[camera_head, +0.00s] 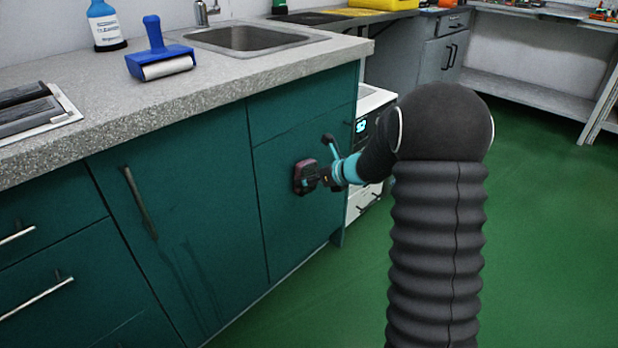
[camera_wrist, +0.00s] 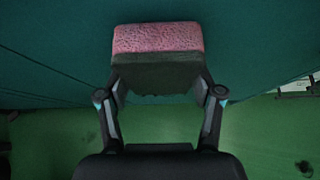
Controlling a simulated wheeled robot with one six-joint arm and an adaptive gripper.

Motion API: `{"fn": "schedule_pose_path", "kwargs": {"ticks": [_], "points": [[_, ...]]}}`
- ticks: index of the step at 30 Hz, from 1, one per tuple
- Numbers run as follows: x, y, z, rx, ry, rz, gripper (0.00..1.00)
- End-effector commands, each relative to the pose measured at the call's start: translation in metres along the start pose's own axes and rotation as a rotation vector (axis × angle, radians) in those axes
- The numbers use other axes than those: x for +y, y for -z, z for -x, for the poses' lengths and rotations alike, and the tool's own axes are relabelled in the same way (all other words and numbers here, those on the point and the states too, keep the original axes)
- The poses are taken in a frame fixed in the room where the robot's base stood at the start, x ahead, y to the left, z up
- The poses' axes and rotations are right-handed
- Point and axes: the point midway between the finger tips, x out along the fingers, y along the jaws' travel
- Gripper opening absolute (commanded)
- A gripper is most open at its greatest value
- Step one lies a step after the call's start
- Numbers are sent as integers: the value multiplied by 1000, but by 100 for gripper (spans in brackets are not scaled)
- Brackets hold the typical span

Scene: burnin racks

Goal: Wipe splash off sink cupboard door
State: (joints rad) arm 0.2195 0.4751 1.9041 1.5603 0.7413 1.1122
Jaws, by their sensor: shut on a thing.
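My gripper (camera_wrist: 160,95) is shut on a sponge (camera_wrist: 157,40), pink on one side and dark on the other. In the head view the sponge (camera_head: 304,177) is at the right-hand teal cupboard door (camera_head: 290,225), touching it or very close; I cannot tell which. The sink cupboard door (camera_head: 170,235) with the dark vertical handle is left of my gripper. The sink (camera_head: 246,38) is set in the grey counter above.
A blue roller (camera_head: 158,55) and a blue-white bottle (camera_head: 104,27) stand on the counter (camera_head: 215,90). Bar handles (camera_head: 140,203) stick out from the cupboard fronts. A white appliance (camera_head: 368,150) stands right of the cupboards. Green floor (camera_head: 540,220) is clear at right.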

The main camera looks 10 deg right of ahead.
Motion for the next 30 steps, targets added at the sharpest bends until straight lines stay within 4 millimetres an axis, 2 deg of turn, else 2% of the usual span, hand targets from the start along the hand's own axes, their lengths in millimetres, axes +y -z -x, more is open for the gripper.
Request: {"fn": "schedule_pose_path", "kwargs": {"ticks": [15,30], "points": [[-2,25,38,0,5,-2,38],[-1,29,44,0,2,-1,38]]}}
